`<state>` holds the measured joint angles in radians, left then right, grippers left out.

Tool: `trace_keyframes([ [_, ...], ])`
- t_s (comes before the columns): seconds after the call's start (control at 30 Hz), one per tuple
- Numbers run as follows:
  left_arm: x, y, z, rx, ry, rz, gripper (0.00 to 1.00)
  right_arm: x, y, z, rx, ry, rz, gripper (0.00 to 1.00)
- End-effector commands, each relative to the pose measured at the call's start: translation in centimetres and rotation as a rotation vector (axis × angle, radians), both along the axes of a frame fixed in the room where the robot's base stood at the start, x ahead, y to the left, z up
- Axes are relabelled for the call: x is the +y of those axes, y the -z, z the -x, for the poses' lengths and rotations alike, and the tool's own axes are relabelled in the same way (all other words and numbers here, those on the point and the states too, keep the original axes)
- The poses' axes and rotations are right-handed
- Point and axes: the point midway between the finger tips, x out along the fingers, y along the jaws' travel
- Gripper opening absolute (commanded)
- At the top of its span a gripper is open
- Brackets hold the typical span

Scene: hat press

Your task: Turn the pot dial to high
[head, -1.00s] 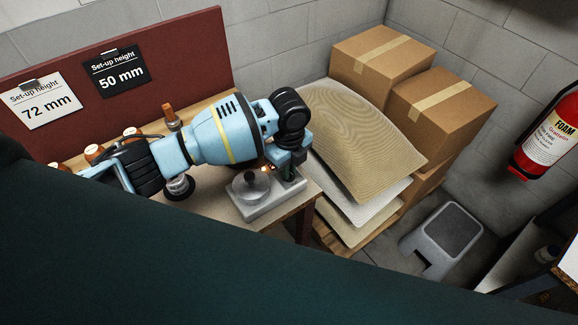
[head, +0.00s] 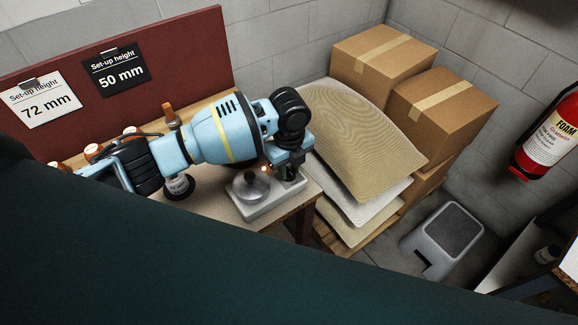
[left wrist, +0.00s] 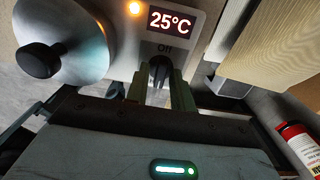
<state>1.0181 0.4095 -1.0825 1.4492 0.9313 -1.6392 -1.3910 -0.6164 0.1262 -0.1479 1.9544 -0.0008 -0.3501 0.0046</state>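The pot (head: 250,186), with a round metal lid and knob, sits on a light-grey heater base (head: 268,206) at the bench's right end. The left wrist view shows the lid (left wrist: 62,45), a lit orange lamp, a red display (left wrist: 170,21) reading 25°C and the label "Off". The dark pot dial (left wrist: 159,72) lies just below that label. My left gripper (left wrist: 160,80) has a finger close on each side of the dial and looks shut on it. In the head view my left gripper (head: 290,172) is over the base's right part and hides the dial. My right gripper is out of view.
Stacked sacks (head: 360,135) and cardboard boxes (head: 440,105) stand close right of the bench. A grey step stool (head: 442,240) is on the floor. A red board (head: 190,60) with height signs stands behind my left arm. A dark green surface fills the foreground.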

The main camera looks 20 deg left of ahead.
Motion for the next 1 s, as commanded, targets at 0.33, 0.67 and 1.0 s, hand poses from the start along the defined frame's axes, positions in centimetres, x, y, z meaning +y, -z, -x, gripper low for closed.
trace_keyframes([
  [0.33,0.0,-0.1,0.0,-0.002,-0.002,0.001,0.33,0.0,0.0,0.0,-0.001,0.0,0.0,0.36],
  [0.67,-0.1,-4.3,-0.1,-0.006,-0.001,0.002,0.33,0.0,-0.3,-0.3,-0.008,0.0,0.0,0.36],
  [1.0,0.0,-7.7,0.0,-0.001,-0.002,0.0,0.33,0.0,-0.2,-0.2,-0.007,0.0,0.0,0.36],
])
